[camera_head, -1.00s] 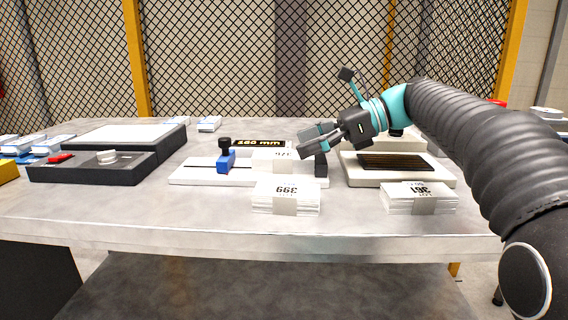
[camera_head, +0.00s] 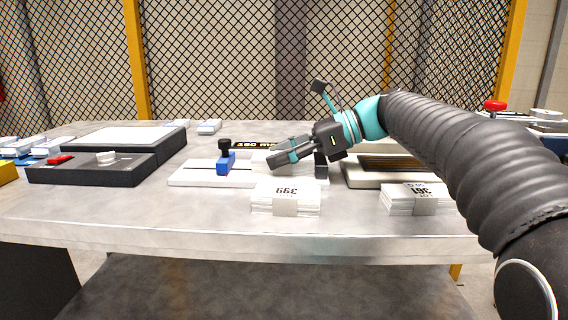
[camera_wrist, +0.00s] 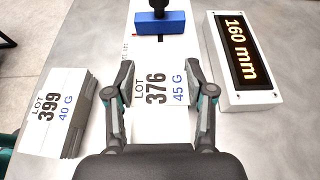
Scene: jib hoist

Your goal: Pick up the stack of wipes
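A white stack of wipes marked LOT 376, 45 G (camera_wrist: 166,92) lies on the white measuring stand (camera_head: 200,178). My gripper (camera_wrist: 159,76) is open above it in the wrist view, one finger beside each long edge of the stack. I cannot tell whether the fingers touch it. In the head view my gripper (camera_head: 277,157) is low over the stand and hides much of that stack. A banded stack marked 399 (camera_head: 286,205) lies on the table in front; it also shows in the wrist view (camera_wrist: 50,120). Another stack, marked 361 (camera_head: 412,203), lies to the right.
A blue slider (camera_head: 226,162) with a black knob sits on the stand, just beyond the stack. A display reading 160 mm (camera_wrist: 242,55) stands beside it. A dark box (camera_head: 90,168) is at the left, a low pale device (camera_head: 365,180) at the right.

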